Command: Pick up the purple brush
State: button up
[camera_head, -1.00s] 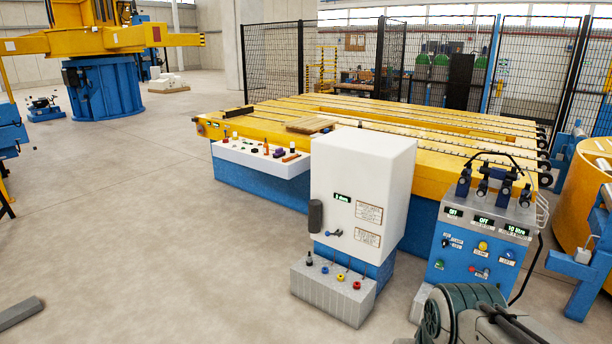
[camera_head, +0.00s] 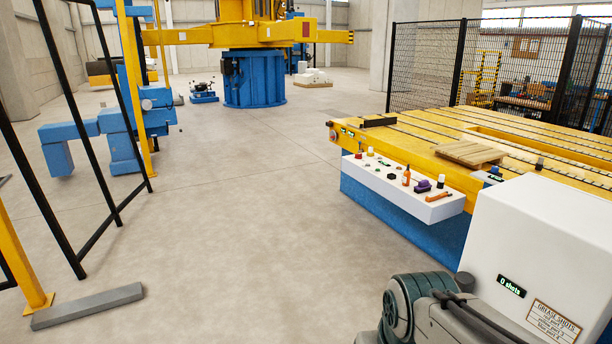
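A small purple object (camera_head: 423,186), which looks like the purple brush, lies on the white shelf (camera_head: 372,179) along the near side of the yellow table. It is small in this view, so its bristles and exact shape cannot be made out. An orange bottle (camera_head: 406,177) stands just left of it, and an orange-handled tool (camera_head: 439,196) lies just right of it. Part of my arm shows at the bottom right, well short of the shelf. My gripper is not in view.
A white cabinet (camera_head: 540,250) stands at the right, near my arm. A grey floor bar (camera_head: 88,306) and fence posts are at the left. The floor in the middle is clear.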

aim_at(423, 186)
jog(key=u, duration=0.1)
jog(key=i, duration=1.7)
jog(key=z, duration=0.25)
jog(key=i, duration=1.8)
jog(key=z, duration=1.05)
jog(key=i, duration=1.4)
jog(key=z, duration=0.5)
